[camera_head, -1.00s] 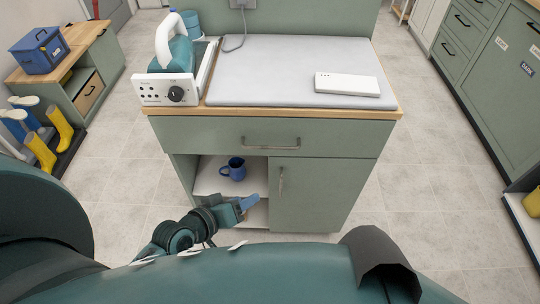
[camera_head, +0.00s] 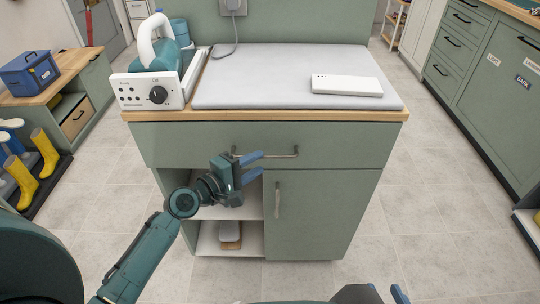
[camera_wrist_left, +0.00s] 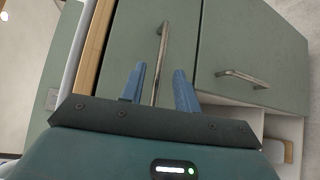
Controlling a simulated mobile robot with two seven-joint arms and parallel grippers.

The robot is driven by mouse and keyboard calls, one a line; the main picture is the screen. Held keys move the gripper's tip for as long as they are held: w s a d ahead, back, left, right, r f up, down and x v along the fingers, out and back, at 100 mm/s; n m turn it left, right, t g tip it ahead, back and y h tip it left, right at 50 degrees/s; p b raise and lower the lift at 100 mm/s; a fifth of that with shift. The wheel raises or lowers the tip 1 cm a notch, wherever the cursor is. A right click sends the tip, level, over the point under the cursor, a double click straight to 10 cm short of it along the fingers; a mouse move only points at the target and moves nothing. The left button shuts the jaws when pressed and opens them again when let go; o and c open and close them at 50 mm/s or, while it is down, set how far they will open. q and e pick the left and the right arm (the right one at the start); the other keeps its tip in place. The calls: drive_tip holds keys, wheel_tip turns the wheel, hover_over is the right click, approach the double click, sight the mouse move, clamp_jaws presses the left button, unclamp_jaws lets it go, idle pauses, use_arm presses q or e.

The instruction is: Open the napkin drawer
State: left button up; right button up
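The wide green drawer (camera_head: 345,143) sits under the wooden top of the cabinet and is closed. Its metal bar handle (camera_head: 285,155) is horizontal; in the left wrist view the handle (camera_wrist_left: 163,50) runs up between the two fingers. My left gripper (camera_head: 264,164) is open in front of the drawer near the left part of the handle. In the left wrist view the blue fingers (camera_wrist_left: 158,88) stand apart on either side of the handle, and contact cannot be told. My right gripper (camera_head: 386,294) is only partly seen at the bottom edge.
Below the drawer are a cabinet door with a vertical handle (camera_head: 277,200) and an open shelf (camera_head: 208,238). A grey ironing pad (camera_head: 290,65) and an iron station (camera_head: 148,92) lie on top. Floor is free on the right.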

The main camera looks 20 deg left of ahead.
sight(270, 156)
use_arm(q)
drive_tip(key=x, duration=0.5)
drive_tip(key=shift+w+d+f, duration=0.1)
drive_tip(key=shift+w+d, duration=0.15)
drive_tip(key=shift+c, duration=0.4)
clamp_jaws()
